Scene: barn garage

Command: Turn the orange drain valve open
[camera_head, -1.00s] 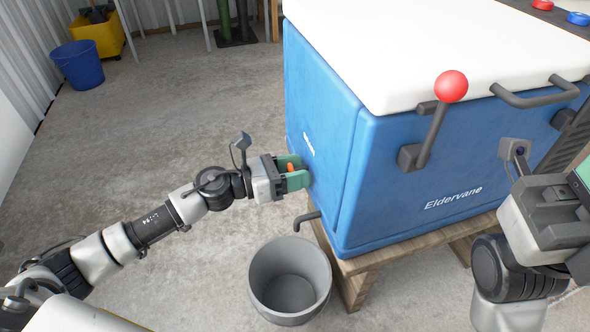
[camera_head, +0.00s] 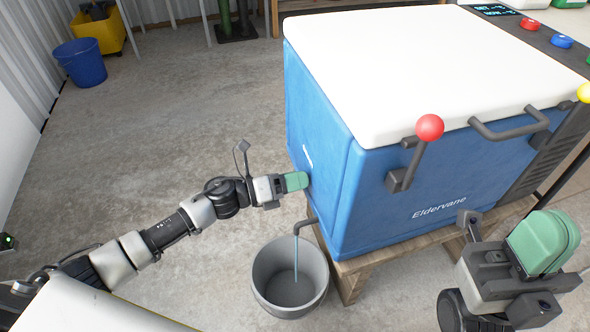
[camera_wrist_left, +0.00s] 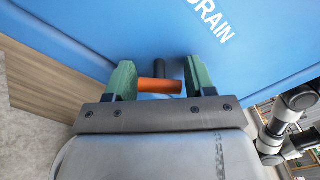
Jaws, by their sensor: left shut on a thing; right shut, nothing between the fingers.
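The blue chest cooler (camera_head: 320,140) with a white lid stands on a wooden stand. My left gripper (camera_head: 297,182) is at its left side, and its green fingers appear turned. In the left wrist view the fingers (camera_wrist_left: 160,78) are shut on the orange drain valve (camera_wrist_left: 160,86), below the DRAIN lettering (camera_wrist_left: 212,15). The valve is hidden in the head view. A thin stream (camera_head: 296,258) runs from the dark spout (camera_head: 305,223) into the grey bucket (camera_head: 319,290). My right gripper (camera_head: 545,242) is shut and empty at the lower right, apart from the cooler.
The wooden stand (camera_head: 352,285) supports the cooler. A red-knobbed lever (camera_head: 429,128) and a dark handle (camera_head: 510,128) stick out from the cooler's front. A blue bin (camera_head: 80,62) and a yellow cart (camera_head: 98,32) stand far left.

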